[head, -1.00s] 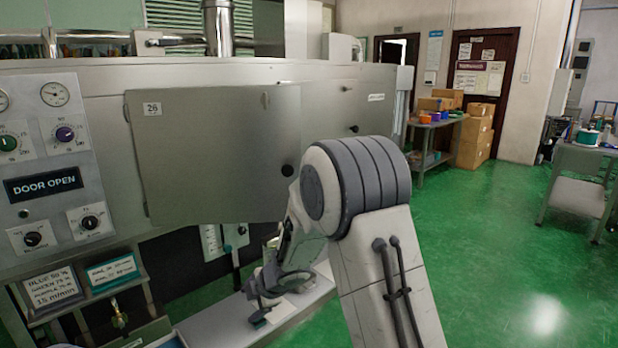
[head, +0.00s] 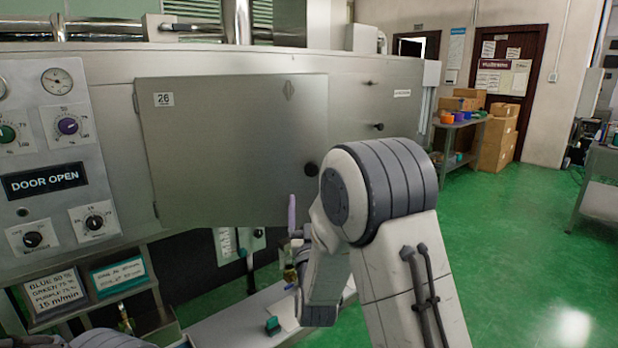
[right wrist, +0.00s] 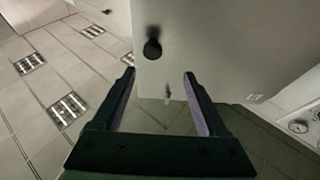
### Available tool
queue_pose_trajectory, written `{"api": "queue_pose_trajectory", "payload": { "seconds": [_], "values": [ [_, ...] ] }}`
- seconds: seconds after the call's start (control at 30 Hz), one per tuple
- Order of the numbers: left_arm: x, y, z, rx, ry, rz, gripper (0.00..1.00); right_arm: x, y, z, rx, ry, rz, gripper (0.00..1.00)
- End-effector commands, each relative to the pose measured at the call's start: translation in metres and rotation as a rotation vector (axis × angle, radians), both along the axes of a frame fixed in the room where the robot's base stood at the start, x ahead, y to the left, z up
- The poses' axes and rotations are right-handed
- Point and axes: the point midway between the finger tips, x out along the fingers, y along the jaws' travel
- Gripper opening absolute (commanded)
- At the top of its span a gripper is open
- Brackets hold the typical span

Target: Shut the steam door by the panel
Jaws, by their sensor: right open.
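The steam door (head: 235,150) is a flat grey metal panel marked 26 on the machine front. It stands swung out, with its hinges at its left edge and a black knob (head: 311,169) near its right edge. The display (head: 45,181) reads DOOR OPEN. My right gripper (head: 291,212) is beside the door's lower right part, partly hidden by my own arm. In the right wrist view, its open, empty fingers (right wrist: 159,75) point toward the door panel (right wrist: 205,45), with the knob (right wrist: 152,48) just beyond the tips. I cannot tell whether they touch the panel. My left gripper is out of view.
Dials and gauges (head: 68,126) line the machine front at left, above small recipe signs (head: 119,275). A pale ledge (head: 235,315) runs below the door. A side table (head: 458,125) with boxes stands at the back. Green floor at right is open.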

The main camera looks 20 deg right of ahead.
Motion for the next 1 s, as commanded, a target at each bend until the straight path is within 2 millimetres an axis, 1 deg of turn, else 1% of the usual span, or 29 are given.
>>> {"api": "queue_pose_trajectory", "payload": {
  "seconds": [0.03, 0.2, 0.4, 0.5, 0.63, 0.9, 0.93, 0.97, 1.0],
  "values": [
    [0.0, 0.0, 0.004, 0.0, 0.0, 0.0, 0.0, 0.005, -0.009, 0.005, 0.0, -0.001, -0.011, 0.76],
    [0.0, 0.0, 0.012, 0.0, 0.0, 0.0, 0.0, 0.03, -0.027, 0.018, 0.001, -0.002, -0.021, 0.76],
    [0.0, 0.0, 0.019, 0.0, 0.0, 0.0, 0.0, 0.061, -0.036, 0.03, 0.001, 0.001, -0.019, 0.76],
    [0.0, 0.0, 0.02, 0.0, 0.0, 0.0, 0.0, 0.072, -0.038, 0.034, 0.0, 0.001, -0.017, 0.76],
    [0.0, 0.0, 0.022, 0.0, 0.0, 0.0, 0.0, 0.079, -0.039, 0.036, 0.0, 0.003, -0.016, 0.76],
    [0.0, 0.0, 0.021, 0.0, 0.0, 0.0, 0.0, 0.081, -0.038, 0.036, 0.0, 0.003, -0.013, 0.76],
    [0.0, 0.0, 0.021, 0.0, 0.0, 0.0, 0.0, 0.081, -0.038, 0.036, 0.0, 0.003, -0.013, 0.72],
    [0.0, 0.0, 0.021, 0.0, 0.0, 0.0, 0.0, 0.081, -0.038, 0.036, 0.0, 0.003, -0.013, 0.61],
    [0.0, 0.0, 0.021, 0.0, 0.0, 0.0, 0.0, 0.081, -0.038, 0.036, 0.0, 0.003, -0.013, 0.46]
  ]
}}
